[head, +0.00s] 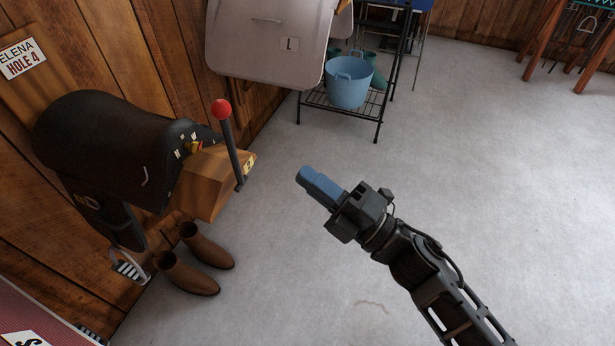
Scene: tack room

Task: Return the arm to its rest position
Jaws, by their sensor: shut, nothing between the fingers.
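My gripper (314,183) shows near the middle of the head view, over bare floor. Its blue fingers are together with nothing between them. My arm reaches up from the lower right corner, and the fingers point to the upper left. The gripper is apart from everything around it.
At left, a black saddle-shaped thing (110,140) is on the wood wall beside a wooden box (207,187) with a red-knobbed lever (229,135). Brown boots (190,275) stand below. A rack (345,112) holds a blue tub (349,83). The grey floor (500,180) at right is clear.

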